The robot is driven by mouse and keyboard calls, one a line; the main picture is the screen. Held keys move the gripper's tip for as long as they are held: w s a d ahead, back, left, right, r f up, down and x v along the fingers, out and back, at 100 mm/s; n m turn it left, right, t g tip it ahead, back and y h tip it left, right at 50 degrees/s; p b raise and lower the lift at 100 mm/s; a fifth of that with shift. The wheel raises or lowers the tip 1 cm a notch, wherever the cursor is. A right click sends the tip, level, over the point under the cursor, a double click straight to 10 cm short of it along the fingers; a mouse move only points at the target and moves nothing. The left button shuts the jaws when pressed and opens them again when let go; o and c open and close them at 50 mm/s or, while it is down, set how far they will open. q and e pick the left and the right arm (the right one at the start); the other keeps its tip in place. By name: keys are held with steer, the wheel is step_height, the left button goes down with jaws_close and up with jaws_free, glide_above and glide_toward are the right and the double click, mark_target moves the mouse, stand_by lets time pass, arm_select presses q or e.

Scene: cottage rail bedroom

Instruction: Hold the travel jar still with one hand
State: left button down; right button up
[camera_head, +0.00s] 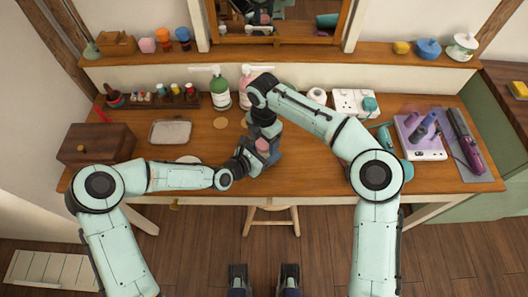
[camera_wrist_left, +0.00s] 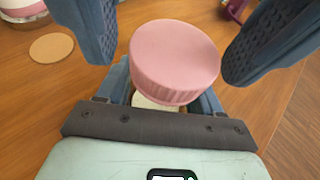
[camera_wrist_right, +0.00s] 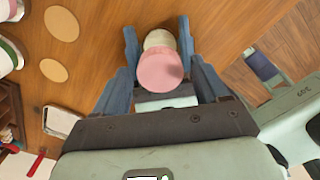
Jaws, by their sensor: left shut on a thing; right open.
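The travel jar has a ribbed pink lid (camera_wrist_left: 175,60) and a pale cream body, seen below the lid in the left wrist view and above it in the right wrist view (camera_wrist_right: 158,40). In the head view only a little pink of the jar (camera_head: 262,145) shows between the grippers, above the table. My left gripper (camera_head: 256,160) is shut on the jar's body; the lid hides part of its fingers. My right gripper (camera_head: 266,133) is open, its fingers spread on either side of the lid. The left wrist view shows gaps between these fingers and the lid.
A tan disc (camera_head: 221,123), a metal tray (camera_head: 170,132) and a wooden box (camera_head: 97,144) lie to the left. Green (camera_head: 219,92) and pink bottles stand behind. A white socket block (camera_head: 354,103) and a pale tray (camera_head: 420,135) are right. A stool (camera_head: 270,217) stands below the table.

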steer(key=c, duration=1.1)
steer(key=m, duration=0.6)
steer(key=shift+m, duration=0.3)
steer(key=o, duration=1.2)
steer(key=shift+c, duration=0.2)
steer(key=shift+r, duration=2.25)
steer(key=shift+o, duration=0.4)
